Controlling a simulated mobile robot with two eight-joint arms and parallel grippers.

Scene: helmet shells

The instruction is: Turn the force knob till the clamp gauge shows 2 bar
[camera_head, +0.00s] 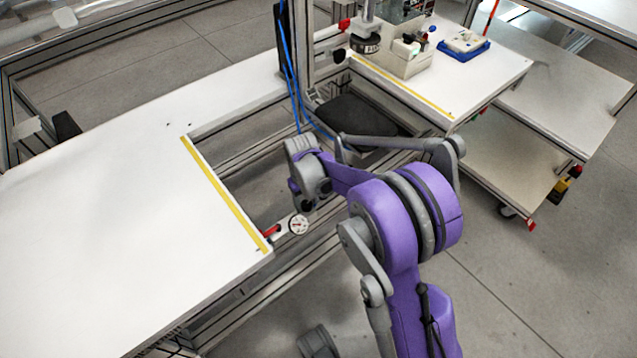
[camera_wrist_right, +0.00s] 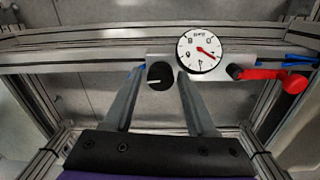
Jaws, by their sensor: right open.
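The clamp gauge (camera_wrist_right: 199,50) is a round white dial with a red needle, on a light plate on the frame beam. In the wrist view the needle points to the lower right of the dial; the figures are too small to read surely. The gauge also shows in the head view (camera_head: 298,224) beside the table edge. The force knob (camera_wrist_right: 159,76) is black with a white mark, left of the gauge in the wrist view. My right gripper (camera_wrist_right: 160,82) is open, its fingers on either side of the knob; contact cannot be told. My left gripper is out of view.
A red lever (camera_wrist_right: 293,84) sits right of the gauge in the wrist view. The white table (camera_head: 110,220) with a yellow strip (camera_head: 225,195) is left. A beige fixture (camera_head: 398,58) and blue tray (camera_head: 463,47) stand on the far table. Blue hoses (camera_head: 290,60) hang down the post.

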